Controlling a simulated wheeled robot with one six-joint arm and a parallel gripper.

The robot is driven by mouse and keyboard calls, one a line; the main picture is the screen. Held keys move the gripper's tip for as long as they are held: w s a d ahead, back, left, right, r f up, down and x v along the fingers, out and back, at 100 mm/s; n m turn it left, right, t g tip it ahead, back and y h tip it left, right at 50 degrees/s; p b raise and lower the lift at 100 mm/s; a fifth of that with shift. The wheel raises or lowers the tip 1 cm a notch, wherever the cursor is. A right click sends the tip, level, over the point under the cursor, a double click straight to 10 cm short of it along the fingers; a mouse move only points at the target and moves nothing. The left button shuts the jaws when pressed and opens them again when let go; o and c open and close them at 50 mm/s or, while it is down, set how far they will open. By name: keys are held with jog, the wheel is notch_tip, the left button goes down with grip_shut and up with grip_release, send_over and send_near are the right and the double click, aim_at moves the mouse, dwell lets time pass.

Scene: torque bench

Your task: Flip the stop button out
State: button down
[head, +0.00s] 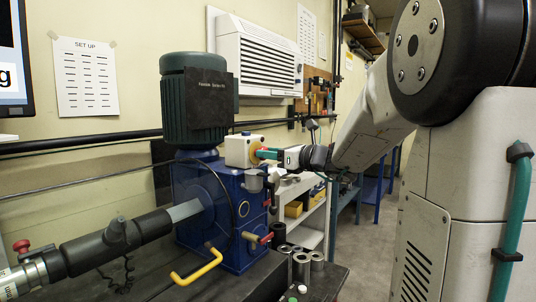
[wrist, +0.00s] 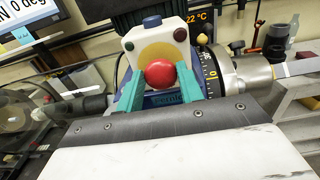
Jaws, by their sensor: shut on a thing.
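The red stop button (wrist: 160,74) shows in the wrist view on the front of a white control box with a yellow disc (wrist: 160,47). My gripper (wrist: 160,80) has its two green fingers on either side of the red button, shut on it. In the head view the control box (head: 238,150) sits on the blue gearbox, and my gripper (head: 267,154) reaches it from the right. The button is mostly hidden by the fingers in the head view.
A dark green motor (head: 190,115) stands on the blue gearbox (head: 220,225). A yellow handle (head: 196,268) sticks out low in front. Several metal sockets (head: 301,266) stand on the bench at the right. A grey shelf cart (head: 312,215) is behind.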

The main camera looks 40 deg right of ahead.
jog(key=c, duration=0.9)
grip_release()
jog(key=shift+s+d, duration=0.1)
jog(key=shift+s, duration=0.15)
jog(key=v, duration=0.7)
jog(key=shift+s+d, duration=0.1)
jog(key=shift+s, duration=0.15)
